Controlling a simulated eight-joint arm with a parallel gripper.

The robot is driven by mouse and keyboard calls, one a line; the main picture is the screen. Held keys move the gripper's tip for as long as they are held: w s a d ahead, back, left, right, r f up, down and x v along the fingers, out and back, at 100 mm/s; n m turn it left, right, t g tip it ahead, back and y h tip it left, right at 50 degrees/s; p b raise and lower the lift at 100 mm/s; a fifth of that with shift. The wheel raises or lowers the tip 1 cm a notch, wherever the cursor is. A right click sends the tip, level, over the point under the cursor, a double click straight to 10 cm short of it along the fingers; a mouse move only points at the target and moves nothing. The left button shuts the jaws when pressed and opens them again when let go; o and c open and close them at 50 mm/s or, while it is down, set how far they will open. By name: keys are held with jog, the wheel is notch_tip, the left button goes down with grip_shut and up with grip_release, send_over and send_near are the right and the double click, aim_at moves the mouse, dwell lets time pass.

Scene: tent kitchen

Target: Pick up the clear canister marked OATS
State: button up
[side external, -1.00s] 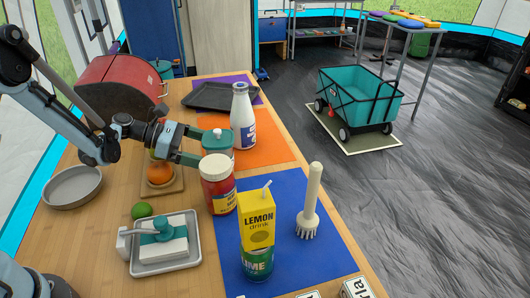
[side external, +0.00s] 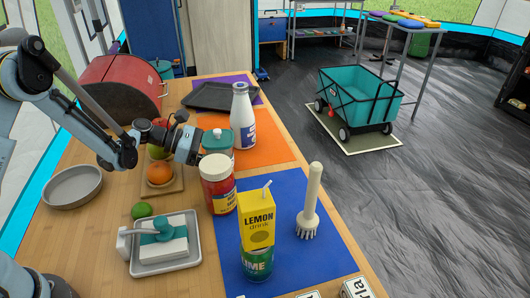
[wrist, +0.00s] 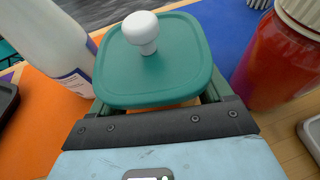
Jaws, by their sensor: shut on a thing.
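The canister shows a teal lid (wrist: 120,60) with a white knob in the wrist view. Its lid also shows in the side view (side external: 216,140), where the red jar hides part of its body. I cannot read any OATS marking. My gripper (side external: 203,149) is at the canister's left side in the side view. In the wrist view, my gripper (wrist: 155,104) has its two fingers on opposite sides of the canister, just under the lid, and is shut on it. The canister looks upright on the orange mat (side external: 262,149); I cannot see its base.
A red jar with a cream lid (side external: 216,168) stands close in front of the canister. A white bottle (side external: 242,118) stands close behind it.

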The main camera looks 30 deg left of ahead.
jog(key=shift+c, duration=0.9)
jog(key=shift+r, duration=0.2)
